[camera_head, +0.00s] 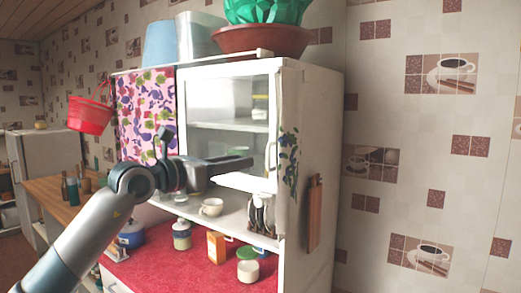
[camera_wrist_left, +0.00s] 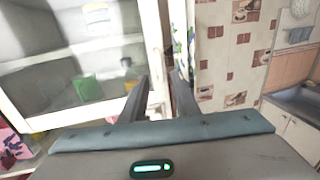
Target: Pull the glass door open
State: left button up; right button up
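The glass door (camera_head: 232,105) is on the white cabinet, with a white frame around clear glass; it looks shut or nearly so. A thin pale handle (camera_head: 268,156) is at its right side. My left gripper (camera_head: 250,162) is in front of the lower part of the door, close to the handle. In the left wrist view the glass door (camera_wrist_left: 75,60) fills the left side. The left gripper's two dark fingers (camera_wrist_left: 160,98) are apart there, with a white upright strip seen between them. I cannot tell whether they touch it. My right gripper is not in view.
Below the door, an open shelf holds a white cup (camera_head: 211,207), and a red counter (camera_head: 190,268) holds jars and boxes. A wooden board (camera_head: 314,214) hangs on the cabinet's right side. A plant pot (camera_head: 262,40) stands on top. A red basket (camera_head: 90,114) hangs left.

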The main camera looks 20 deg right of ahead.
aim_at(267, 156)
pick_arm(q)
jog(key=p+x, duration=0.3)
jog(key=x, duration=0.4)
jog(key=shift+r, duration=0.15)
jog(key=shift+w+d+p, duration=0.25)
jog(key=shift+d+p, duration=0.05)
jog(key=shift+d, duration=0.3)
grip_shut()
